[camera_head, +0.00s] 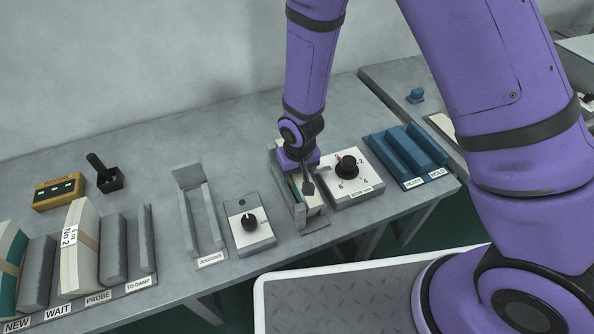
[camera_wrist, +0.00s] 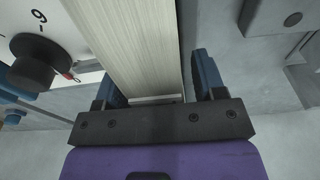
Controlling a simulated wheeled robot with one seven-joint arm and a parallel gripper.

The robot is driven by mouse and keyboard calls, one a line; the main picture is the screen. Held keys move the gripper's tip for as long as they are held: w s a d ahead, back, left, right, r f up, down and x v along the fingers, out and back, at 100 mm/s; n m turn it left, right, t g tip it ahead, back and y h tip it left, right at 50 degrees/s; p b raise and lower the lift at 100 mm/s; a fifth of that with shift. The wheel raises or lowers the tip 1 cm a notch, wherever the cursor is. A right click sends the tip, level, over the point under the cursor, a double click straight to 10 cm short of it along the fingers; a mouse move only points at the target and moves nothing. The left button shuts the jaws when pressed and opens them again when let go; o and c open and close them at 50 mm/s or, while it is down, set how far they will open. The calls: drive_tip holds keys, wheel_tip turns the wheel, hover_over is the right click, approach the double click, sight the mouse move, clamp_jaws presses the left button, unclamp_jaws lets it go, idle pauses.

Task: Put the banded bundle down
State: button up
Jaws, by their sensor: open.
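A pale, striped stack of sheets, which I take for the bundle (camera_wrist: 140,40), lies between the fingers of my gripper (camera_wrist: 158,80) in the wrist view. The fingers are open, one on each side; a gap shows at the right finger. In the head view my gripper (camera_head: 308,180) is low over a grey holder (camera_head: 314,227) on the bench. The bundle (camera_head: 315,200) stands in that holder, mostly hidden by my gripper. Its band cannot be made out.
A dial box (camera_head: 352,192) stands close right of the holder, and a smaller knob box (camera_head: 249,222) to its left. An empty tray labelled JOGGING (camera_head: 211,249) is further left. Blue READY and HOLD slots (camera_head: 408,155) are at right. Labelled racks with stacks (camera_head: 80,255) stand far left.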

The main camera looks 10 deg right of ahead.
drive_tip(key=r, duration=0.4)
drive_tip(key=s+r, duration=0.1)
drive_tip(key=r, duration=0.7)
drive_tip(key=shift+s+d, duration=0.2)
drive_tip(key=shift+w+d+r, duration=0.1)
drive_tip(key=shift+d+r, duration=0.05)
drive_tip(key=shift+r, duration=0.1)
drive_tip(key=s+d+r+m+t, duration=0.1)
drive_tip(key=d+r, duration=0.6)
drive_tip(key=r, duration=0.3)
drive_tip(key=s+d+r+m+t, duration=0.1)
drive_tip(key=s+d+r, duration=0.1)
drive_tip(key=d+r, duration=0.6)
drive_tip(key=s+d+r+t, duration=0.1)
drive_tip(key=s+d+r, duration=0.3)
drive_tip(key=s, duration=0.3)
drive_tip(key=s+d+r+m, duration=0.1)
drive_tip(key=s+d+r, duration=0.4)
drive_tip(key=s+r, duration=0.2)
drive_tip(key=shift+s+r+t, duration=0.15)
drive_tip(key=shift+s+t, duration=0.05)
drive_tip(key=shift+t, duration=0.2)
